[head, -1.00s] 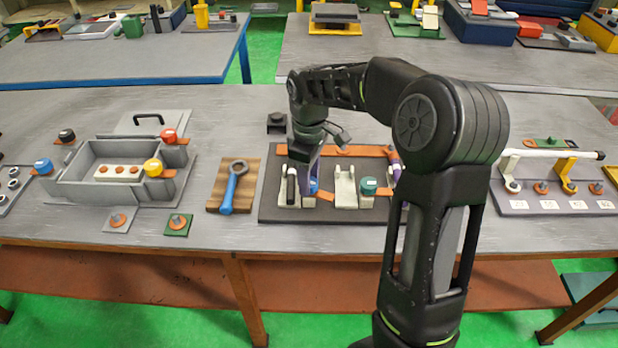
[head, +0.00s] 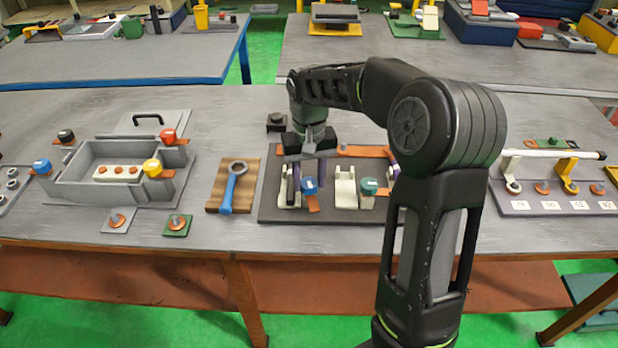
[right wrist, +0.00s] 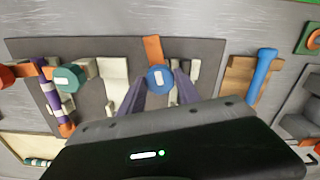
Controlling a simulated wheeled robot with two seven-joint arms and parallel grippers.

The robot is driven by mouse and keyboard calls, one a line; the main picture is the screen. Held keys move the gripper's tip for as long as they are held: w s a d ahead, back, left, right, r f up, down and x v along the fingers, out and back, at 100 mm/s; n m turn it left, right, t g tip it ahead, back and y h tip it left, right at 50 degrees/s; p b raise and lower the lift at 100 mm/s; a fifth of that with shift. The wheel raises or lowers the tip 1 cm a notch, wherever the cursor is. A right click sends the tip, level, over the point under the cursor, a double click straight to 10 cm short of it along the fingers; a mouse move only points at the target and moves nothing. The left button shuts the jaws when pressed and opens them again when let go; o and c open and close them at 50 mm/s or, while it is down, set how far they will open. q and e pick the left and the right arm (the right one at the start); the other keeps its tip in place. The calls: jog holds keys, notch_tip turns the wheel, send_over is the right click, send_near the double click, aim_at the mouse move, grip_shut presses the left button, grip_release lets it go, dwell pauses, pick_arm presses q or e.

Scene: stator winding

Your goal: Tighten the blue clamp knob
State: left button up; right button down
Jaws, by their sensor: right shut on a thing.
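The blue clamp knob (head: 310,187) is a round blue cap with a white mark, on the left clamp of the dark fixture board (head: 273,211). An orange strip (head: 313,203) lies under it. It also shows in the right wrist view (right wrist: 161,79). My right gripper (head: 308,176) points down over the clamp. Its purple fingers (right wrist: 160,92) stand on both sides of the blue knob and are shut on it. How far the fingers reach down the knob is hard to see. My left gripper is in neither view.
A teal knob (head: 369,186) on a second white clamp stands just right. A blue wrench (head: 231,187) lies on a wooden board to the left. A grey box (head: 92,172) with coloured knobs is farther left. My right forearm hides the board's right end.

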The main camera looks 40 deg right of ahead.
jog(key=m, duration=0.4)
jog(key=shift+w+d+r+m, duration=0.1)
jog(key=shift+w+r+m, duration=0.05)
jog(key=shift+r+m, duration=0.15)
jog(key=m, duration=0.5)
jog(key=shift+p, duration=0.3)
jog(key=m+p, duration=0.1)
jog(key=m, duration=0.4)
jog(key=m+p, duration=0.1)
jog(key=m, duration=0.4)
jog(key=c, duration=1.3)
grip_release()
jog(key=o, duration=0.4)
jog(key=shift+f, duration=0.15)
jog(key=shift+o, duration=0.2)
